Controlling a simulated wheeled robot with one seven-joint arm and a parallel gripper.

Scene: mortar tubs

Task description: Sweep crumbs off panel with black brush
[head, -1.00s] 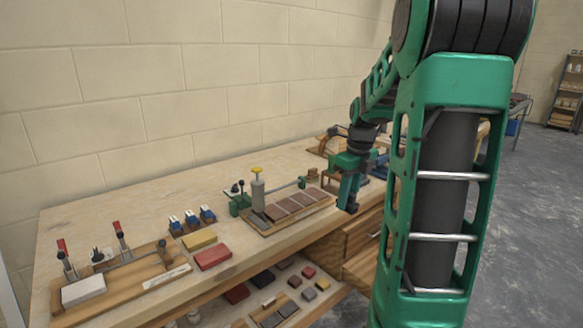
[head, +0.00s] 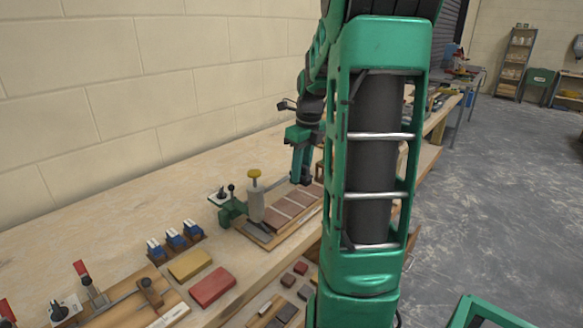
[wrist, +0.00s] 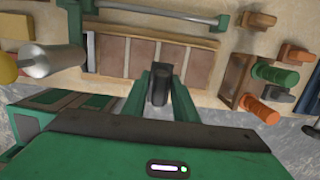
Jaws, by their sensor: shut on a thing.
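The panel (head: 268,237) is a wooden frame with several brown tiles, lying on the bench near its front edge. It also shows across the upper middle of the wrist view (wrist: 114,57). In the wrist view my gripper (wrist: 161,92) is shut on a dark, narrow thing, likely the black brush (wrist: 160,86). That thing is at the panel's lower edge in the wrist view; I cannot tell if it touches. I cannot make out crumbs.
A grey cylinder with a yellow top (head: 255,200) stands at the panel's near end. A metal bar (wrist: 150,20) runs along its far side. Yellow (head: 190,264) and red (head: 212,287) blocks and blue-topped clamps (head: 173,237) are nearer. Orange and green pieces (wrist: 275,75) lie beside the panel.

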